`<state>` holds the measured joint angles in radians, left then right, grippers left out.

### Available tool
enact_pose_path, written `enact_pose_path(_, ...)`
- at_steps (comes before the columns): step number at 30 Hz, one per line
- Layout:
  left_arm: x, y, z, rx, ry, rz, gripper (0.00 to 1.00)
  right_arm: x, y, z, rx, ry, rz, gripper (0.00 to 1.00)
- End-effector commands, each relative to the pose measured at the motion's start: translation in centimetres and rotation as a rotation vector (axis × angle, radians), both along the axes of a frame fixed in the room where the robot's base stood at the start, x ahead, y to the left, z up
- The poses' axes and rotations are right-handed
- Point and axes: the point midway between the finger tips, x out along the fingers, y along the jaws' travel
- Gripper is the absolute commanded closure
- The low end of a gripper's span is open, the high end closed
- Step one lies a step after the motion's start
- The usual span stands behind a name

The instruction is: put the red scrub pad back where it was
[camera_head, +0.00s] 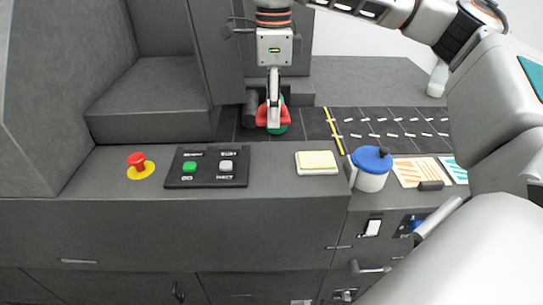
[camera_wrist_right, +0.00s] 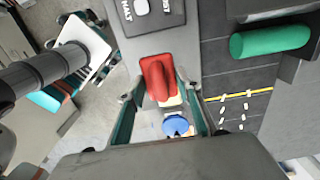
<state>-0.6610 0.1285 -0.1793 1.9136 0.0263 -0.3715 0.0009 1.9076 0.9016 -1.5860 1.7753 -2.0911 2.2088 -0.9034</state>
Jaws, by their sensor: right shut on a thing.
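The red scrub pad (camera_head: 262,117) is in my right gripper (camera_head: 273,124), held over the dark belt area behind the front panel. In the right wrist view the red pad (camera_wrist_right: 157,78) sits between the two fingers of the right gripper (camera_wrist_right: 158,92), which is shut on it. The gripper hides part of the pad in the head view. I cannot tell whether the pad touches anything below. My left gripper is not in view.
A pale yellow pad (camera_head: 317,161) lies on the counter, left of a white pot with a blue lid (camera_head: 371,158). A button panel (camera_head: 207,168) and red emergency button (camera_head: 138,161) are further left. A green cylinder (camera_wrist_right: 270,40) lies near the belt. Striped cards (camera_head: 420,171) are at right.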

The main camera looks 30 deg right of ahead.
Motion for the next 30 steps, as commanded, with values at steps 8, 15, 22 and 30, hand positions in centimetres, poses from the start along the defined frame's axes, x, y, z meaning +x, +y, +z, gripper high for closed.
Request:
enact_pose_path(8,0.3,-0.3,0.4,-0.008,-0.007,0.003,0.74,-0.1,0.0,-6.6,0.0,0.004,0.001,0.86)
enact_pose_path(15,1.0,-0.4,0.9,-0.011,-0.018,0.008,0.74,0.1,0.0,-9.0,0.0,-0.001,0.0,0.86)
enact_pose_path(22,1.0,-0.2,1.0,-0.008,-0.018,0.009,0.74,0.0,0.0,-11.3,0.0,0.002,0.001,0.86)
enact_pose_path(30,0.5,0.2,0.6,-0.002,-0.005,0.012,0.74,0.1,0.0,-13.4,0.001,-0.003,0.001,0.86)
